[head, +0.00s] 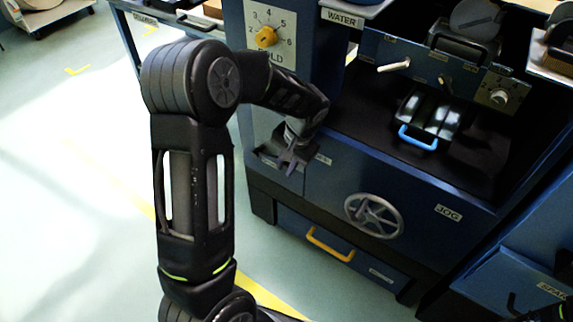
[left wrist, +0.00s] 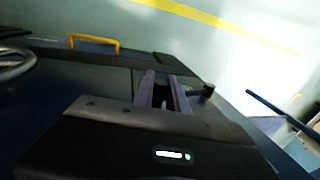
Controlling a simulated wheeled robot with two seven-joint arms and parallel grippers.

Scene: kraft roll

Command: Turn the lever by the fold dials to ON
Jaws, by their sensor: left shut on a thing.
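A yellow-knobbed dial (head: 267,37) on a white numbered plate, with a partly hidden label ending in "OLD", is on the blue machine's left post in the head view. My left gripper (head: 287,160) is below it, at the left edge of the machine's front, beside a small label too blurred to read. In the left wrist view its fingers (left wrist: 167,92) are closed on the lever, whose dark knobbed end (left wrist: 207,92) sticks out to their right. The gripper hides most of the lever, so its setting is not readable. A dark piece at the head view's lower right corner may be my right gripper.
The machine front has a spoked handwheel (head: 373,215), a yellow drawer handle (head: 330,244) and a blue handle (head: 418,138). A pale lever (head: 393,66) and another numbered dial (head: 499,97) are on the upper panel. Open floor lies to the left.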

